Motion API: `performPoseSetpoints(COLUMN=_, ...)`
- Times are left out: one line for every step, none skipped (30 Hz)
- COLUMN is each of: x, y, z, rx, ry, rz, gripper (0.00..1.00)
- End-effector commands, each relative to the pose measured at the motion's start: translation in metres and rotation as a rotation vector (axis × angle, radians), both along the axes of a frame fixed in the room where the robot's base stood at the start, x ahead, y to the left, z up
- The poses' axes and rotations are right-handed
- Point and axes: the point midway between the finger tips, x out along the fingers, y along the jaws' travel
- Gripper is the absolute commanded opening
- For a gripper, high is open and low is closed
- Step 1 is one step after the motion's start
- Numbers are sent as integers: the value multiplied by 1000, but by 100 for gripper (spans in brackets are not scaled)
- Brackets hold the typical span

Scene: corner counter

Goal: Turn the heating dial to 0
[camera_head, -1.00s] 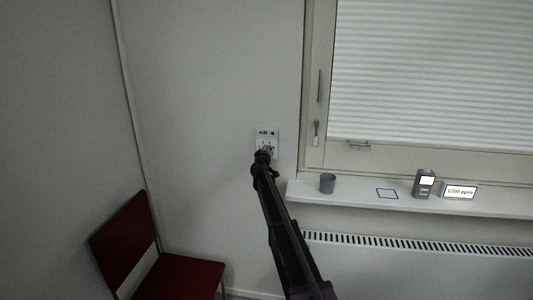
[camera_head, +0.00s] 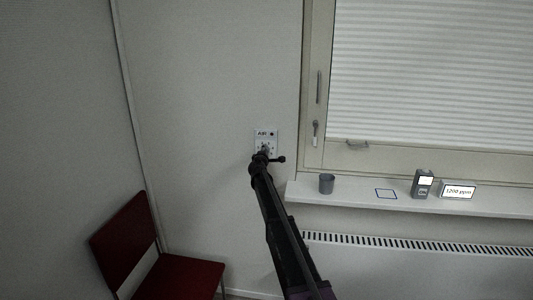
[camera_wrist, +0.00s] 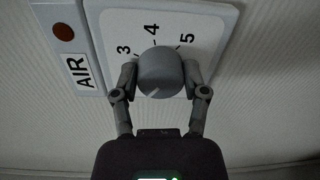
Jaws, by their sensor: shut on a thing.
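A round grey dial (camera_wrist: 160,72) sits on a white plate (camera_wrist: 206,20) on the wall. The numbers 3, 4 and 5 show around its far side in the wrist view; the other numbers are hidden or out of view. A small pale mark on the dial points towards my gripper's body, and the number it points at cannot be read. My gripper (camera_wrist: 159,80) is shut on the dial, one finger on each side. In the head view my gripper (camera_head: 262,154) is at the wall plate (camera_head: 266,141) and hides the dial.
A strip marked AIR (camera_wrist: 75,70) with a reddish-brown dot adjoins the plate. Right of it are the window frame and a sill (camera_head: 345,200) with a grey cup (camera_head: 326,184), a handheld device (camera_head: 422,184) and a "1200 ppm" display (camera_head: 458,190). A red chair (camera_head: 125,245) stands lower left.

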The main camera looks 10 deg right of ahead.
Motion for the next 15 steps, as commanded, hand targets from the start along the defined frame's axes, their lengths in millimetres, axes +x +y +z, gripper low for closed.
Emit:
performPoseSetpoints(x=2, y=4, z=0, rx=-41, ry=13, rz=8, gripper=10)
performPoseSetpoints(x=2, y=4, z=0, rx=-68, ry=22, rz=8, gripper=10)
performPoseSetpoints(x=2, y=5, z=0, rx=-104, ry=33, rz=8, gripper=10)
performPoseSetpoints(x=2, y=5, z=0, rx=-130, ry=41, rz=9, gripper=10)
performPoseSetpoints(x=2, y=5, z=0, rx=-157, ry=51, rz=10, gripper=10)
performPoseSetpoints(x=2, y=5, z=0, rx=-190, ry=61, rz=10, gripper=10)
performPoseSetpoints(x=2, y=5, z=0, rx=-216, ry=70, rz=10, gripper=10)
performPoseSetpoints(x=2, y=5, z=0, rx=-240, ry=77, rz=10, gripper=10)
performPoseSetpoints(x=2, y=5, z=-1, rx=-270, ry=87, rz=10, gripper=10)
performPoseSetpoints(x=2, y=6, z=-1, rx=-291, ry=93, rz=10, gripper=10)
performPoseSetpoints(x=2, y=6, z=-1, rx=-313, ry=100, rz=10, gripper=10)
performPoseSetpoints(x=2, y=6, z=-1, rx=-339, ry=109, rz=10, gripper=10)
performPoseSetpoints(x=2, y=6, z=-1, rx=-357, ry=115, rz=11, gripper=10)
performPoseSetpoints(x=2, y=6, z=-1, rx=-374, ry=120, rz=11, gripper=10)
performPoseSetpoints(x=2, y=6, z=-1, rx=-395, ry=127, rz=11, gripper=10)
